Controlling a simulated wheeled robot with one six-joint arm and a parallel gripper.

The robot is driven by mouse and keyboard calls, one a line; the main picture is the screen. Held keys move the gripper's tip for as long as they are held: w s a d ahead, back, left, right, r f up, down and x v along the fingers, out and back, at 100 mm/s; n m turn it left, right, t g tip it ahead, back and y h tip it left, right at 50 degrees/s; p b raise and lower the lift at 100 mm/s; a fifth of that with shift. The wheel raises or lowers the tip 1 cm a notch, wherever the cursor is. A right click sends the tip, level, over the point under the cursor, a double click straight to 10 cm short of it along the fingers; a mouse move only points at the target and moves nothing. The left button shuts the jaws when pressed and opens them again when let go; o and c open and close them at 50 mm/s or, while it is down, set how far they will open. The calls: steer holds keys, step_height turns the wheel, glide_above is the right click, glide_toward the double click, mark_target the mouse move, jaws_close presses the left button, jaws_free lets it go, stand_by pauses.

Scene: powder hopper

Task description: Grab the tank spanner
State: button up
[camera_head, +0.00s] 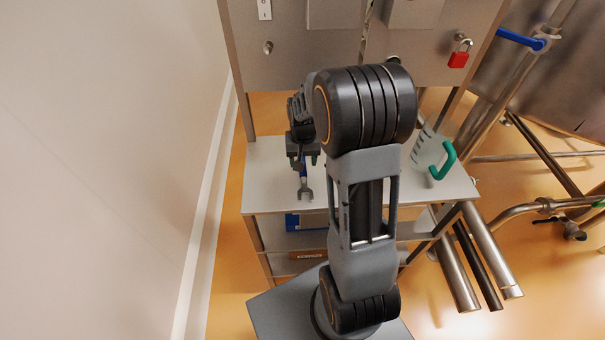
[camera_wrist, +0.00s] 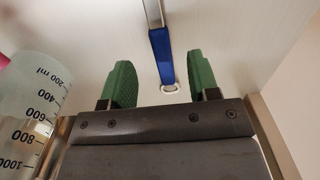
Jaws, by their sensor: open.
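The tank spanner lies on the pale shelf (camera_head: 262,190). In the head view its grey open-jaw end (camera_head: 304,190) points toward the camera, and the part beyond is partly hidden by my gripper (camera_head: 303,158). In the wrist view its blue handle (camera_wrist: 161,55) runs between the green fingers of my gripper (camera_wrist: 161,78), with a steel shank (camera_wrist: 153,14) at the top and a small ring end at the bottom. My gripper is open, one finger on each side of the handle, apart from it. How high the fingers are above the shelf is hard to tell.
A metal panel (camera_head: 290,65) rises behind, with a red padlock (camera_head: 458,60). A white wall (camera_head: 110,150) is on the left.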

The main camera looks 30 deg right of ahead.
steer(key=shift+f+p, duration=0.6)
steer(key=shift+f, duration=2.05)
jaws_close()
